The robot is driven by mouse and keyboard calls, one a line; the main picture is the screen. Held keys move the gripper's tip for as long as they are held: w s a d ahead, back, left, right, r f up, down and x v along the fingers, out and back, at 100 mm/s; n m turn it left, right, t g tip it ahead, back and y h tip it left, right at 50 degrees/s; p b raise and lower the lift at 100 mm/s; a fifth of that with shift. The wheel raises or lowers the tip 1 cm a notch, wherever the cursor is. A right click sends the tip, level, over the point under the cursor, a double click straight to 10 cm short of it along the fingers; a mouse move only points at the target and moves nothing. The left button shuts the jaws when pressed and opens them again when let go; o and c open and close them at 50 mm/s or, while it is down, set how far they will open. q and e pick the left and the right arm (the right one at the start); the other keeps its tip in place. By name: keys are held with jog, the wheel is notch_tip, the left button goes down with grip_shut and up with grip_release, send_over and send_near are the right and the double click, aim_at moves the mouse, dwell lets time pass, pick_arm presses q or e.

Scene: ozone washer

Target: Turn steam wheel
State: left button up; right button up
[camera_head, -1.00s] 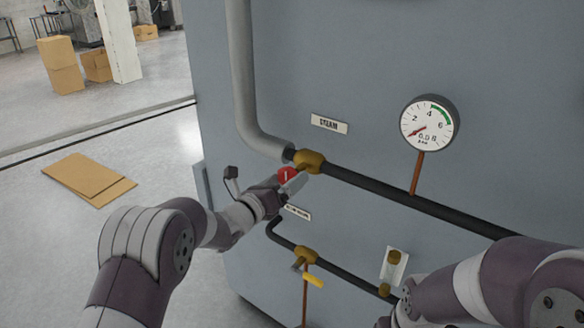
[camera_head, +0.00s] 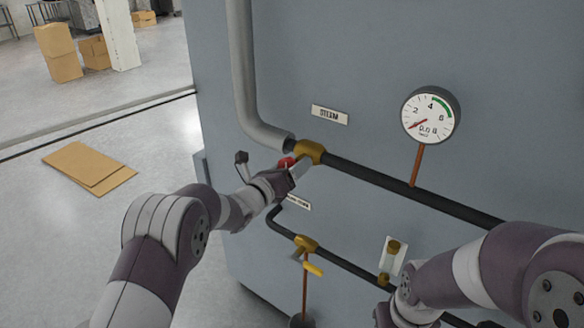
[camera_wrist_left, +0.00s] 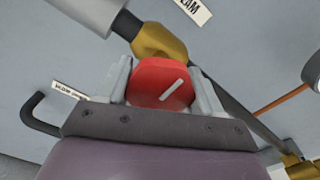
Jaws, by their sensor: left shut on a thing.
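The red steam wheel (camera_wrist_left: 150,82) sits in front of the brass valve body (camera_wrist_left: 160,42) and carries a pale line mark, tilted up to the right. In the left wrist view it lies between the two fingers of my left gripper (camera_wrist_left: 163,85), which is shut on it. In the head view the wheel (camera_head: 286,162) is mostly hidden by my left gripper (camera_head: 296,168). The brass valve (camera_head: 310,152) is on the pipe below the "STEAM" label (camera_head: 329,115). My right arm is at the lower right; its gripper's fingers cannot be made out.
A pressure gauge (camera_head: 430,115) on a copper stem stands right of the valve, its needle low. Below is a second brass valve (camera_head: 306,243) with a yellow lever (camera_head: 313,269). Flat cardboard (camera_head: 90,168) lies on the floor at left.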

pick_arm(q)
jog(key=shift+f+n+b, duration=0.15)
jog(key=shift+n+b, duration=0.25)
jog(key=shift+b, duration=0.25)
jog(key=n+b, duration=0.3)
jog(key=b, duration=0.1)
jog(key=shift+n+b, duration=0.7)
jog(key=shift+n, duration=0.3)
jog(key=n+b, duration=0.1)
jog(key=n, duration=0.2)
jog(key=shift+n+b, duration=0.3)
jog(key=shift+b, duration=0.05)
jog(key=n, duration=0.3)
jog(key=shift+r+n, duration=0.25)
jog(key=shift+n, duration=0.05)
jog(key=n, duration=0.4)
jog(key=shift+n, duration=0.3)
jog(key=n+p, duration=0.1)
jog(key=n, duration=0.4)
jog(key=shift+p, duration=0.35)
jog(key=n+p, duration=0.2)
jog(key=n, duration=0.4)
jog(key=n+p, duration=0.1)
jog(key=n, duration=0.2)
jog(key=shift+f, duration=0.15)
jog(key=shift+f+n+p, duration=0.1)
jog(key=shift+n+p, duration=0.5)
jog(key=shift+n, duration=0.2)
jog(key=shift+f, duration=0.1)
jog(key=o, duration=1)
